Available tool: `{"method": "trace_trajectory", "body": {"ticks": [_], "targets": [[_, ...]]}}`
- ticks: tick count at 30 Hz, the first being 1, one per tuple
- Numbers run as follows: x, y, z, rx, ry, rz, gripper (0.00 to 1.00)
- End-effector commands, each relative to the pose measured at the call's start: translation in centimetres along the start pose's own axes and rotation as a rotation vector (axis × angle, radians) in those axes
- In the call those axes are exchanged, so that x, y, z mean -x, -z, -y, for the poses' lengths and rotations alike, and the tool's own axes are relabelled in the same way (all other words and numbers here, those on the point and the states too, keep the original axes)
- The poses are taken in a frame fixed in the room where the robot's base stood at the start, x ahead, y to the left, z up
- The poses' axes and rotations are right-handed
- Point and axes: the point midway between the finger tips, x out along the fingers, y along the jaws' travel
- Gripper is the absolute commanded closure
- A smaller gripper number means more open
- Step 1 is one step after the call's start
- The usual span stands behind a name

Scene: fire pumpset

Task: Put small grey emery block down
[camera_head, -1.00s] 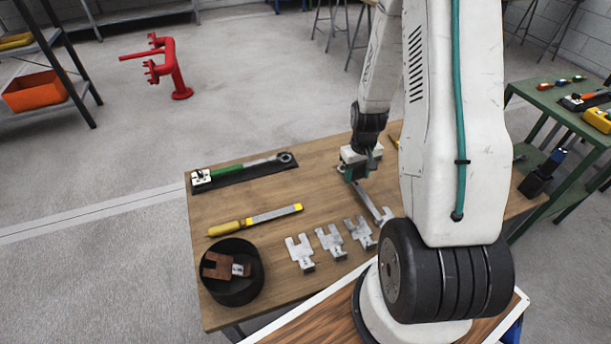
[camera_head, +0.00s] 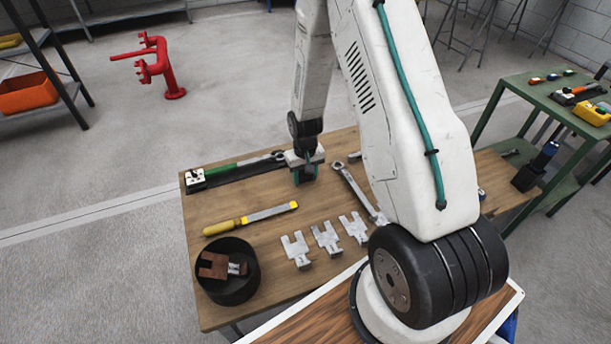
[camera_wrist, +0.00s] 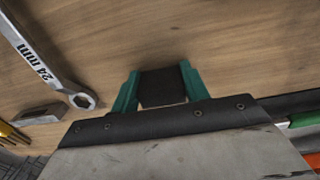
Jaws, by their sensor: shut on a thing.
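My gripper (camera_head: 305,176) is over the wooden table, between the green-handled tool and the open-ended wrench. In the wrist view its two teal fingers (camera_wrist: 161,92) are closed on a small dark grey block (camera_wrist: 162,86), the emery block. The block sits level between the fingers, with bare wood around it. In the head view the fingers and wrist mostly hide it. I cannot tell whether its underside touches the table.
A 24 mm wrench (camera_wrist: 45,55) lies beside my gripper, and a second small grey-brown block (camera_wrist: 38,114) lies past its ring end. A green-handled tool (camera_head: 230,168), yellow-handled file (camera_head: 250,218), several metal forked plates (camera_head: 325,237) and a black bowl (camera_head: 228,290) share the table (camera_head: 285,205).

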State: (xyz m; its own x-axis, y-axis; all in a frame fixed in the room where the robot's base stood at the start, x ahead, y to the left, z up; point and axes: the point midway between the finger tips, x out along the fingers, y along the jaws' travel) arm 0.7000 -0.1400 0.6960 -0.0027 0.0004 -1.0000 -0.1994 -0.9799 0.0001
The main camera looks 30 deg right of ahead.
Motion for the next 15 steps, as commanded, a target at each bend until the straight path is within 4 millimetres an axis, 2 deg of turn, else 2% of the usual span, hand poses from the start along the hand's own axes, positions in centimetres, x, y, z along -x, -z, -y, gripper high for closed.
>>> {"method": "trace_trajectory", "body": {"ticks": [11,12,14,15], "targets": [[-0.59,0.04,-0.02,0.001,0.000,-0.001,0.80],[-0.61,0.06,-0.02,0.001,0.000,-0.002,0.49],[-0.58,0.06,-0.02,0.001,0.000,-0.002,0.33],[-0.58,0.06,-0.02,0.001,0.000,-0.002,0.33]]}}
